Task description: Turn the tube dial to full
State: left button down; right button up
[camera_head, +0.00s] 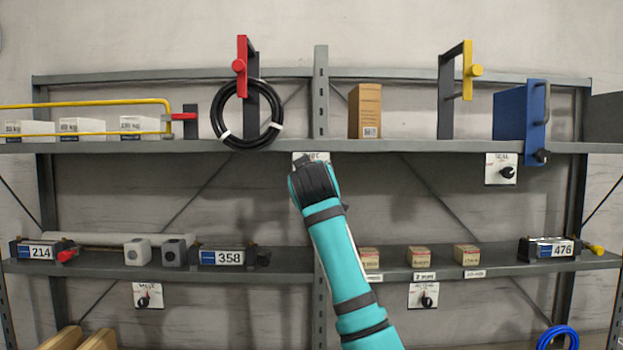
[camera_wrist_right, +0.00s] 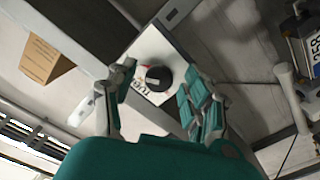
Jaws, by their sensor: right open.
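The tube dial (camera_wrist_right: 158,78) is a round black knob on a white plate (camera_wrist_right: 153,48) marked TUBE, seen in the right wrist view. In the head view only the top of its plate (camera_head: 311,157) shows, under the upper shelf at the middle post. My right gripper (camera_head: 314,180) covers the knob there. In the wrist view the right gripper (camera_wrist_right: 160,88) is open, with one finger on each side of the knob. I cannot tell whether the fingers touch it. The dial's setting is not readable. My left gripper is not in view.
Other dials are on plates at the upper right (camera_head: 507,172), lower left (camera_head: 144,300) and lower right (camera_head: 427,301). A cardboard box (camera_head: 365,110) and a black hose coil (camera_head: 247,114) are on either side above. Wall below the upper shelf is mostly clear.

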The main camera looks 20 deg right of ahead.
jog(key=v, duration=1.1)
jog(key=shift+s, duration=0.15)
jog(key=shift+a, duration=0.1)
